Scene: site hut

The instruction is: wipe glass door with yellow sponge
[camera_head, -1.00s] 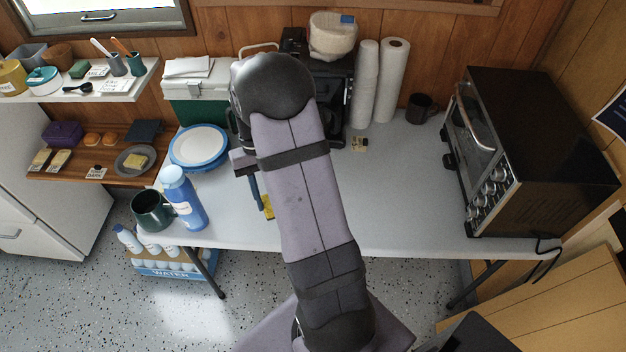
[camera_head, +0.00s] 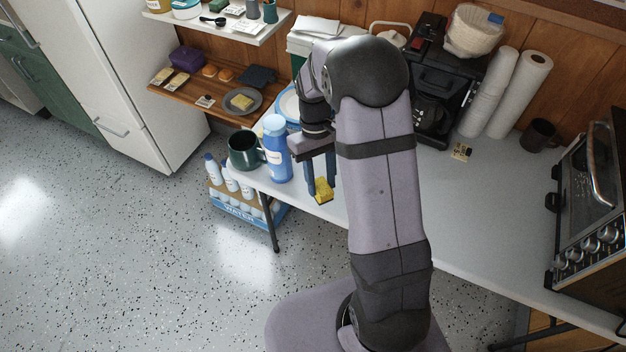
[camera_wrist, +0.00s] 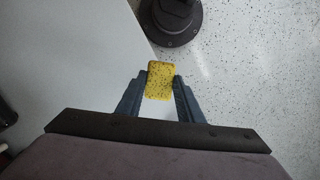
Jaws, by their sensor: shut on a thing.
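The yellow sponge (camera_head: 323,190) is between the fingers of my gripper (camera_head: 320,183), above the front edge of the white table. The wrist view shows the sponge (camera_wrist: 160,80) speckled and held between both fingertips, its far end sticking out past them. My gripper is shut on it and points down. The glass door (camera_head: 577,192) is on the front of the black toaster oven at the right edge of the head view, partly cut off by the frame. It has a curved metal handle and looks closed. The sponge is well away from it, to the left.
A blue bottle (camera_head: 276,150) and a dark green mug (camera_head: 244,151) stand close left of my gripper. A coffee maker (camera_head: 443,95), paper rolls (camera_head: 519,90) and a dark mug (camera_head: 539,135) are at the back. The table (camera_head: 470,210) between arm and oven is mostly clear.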

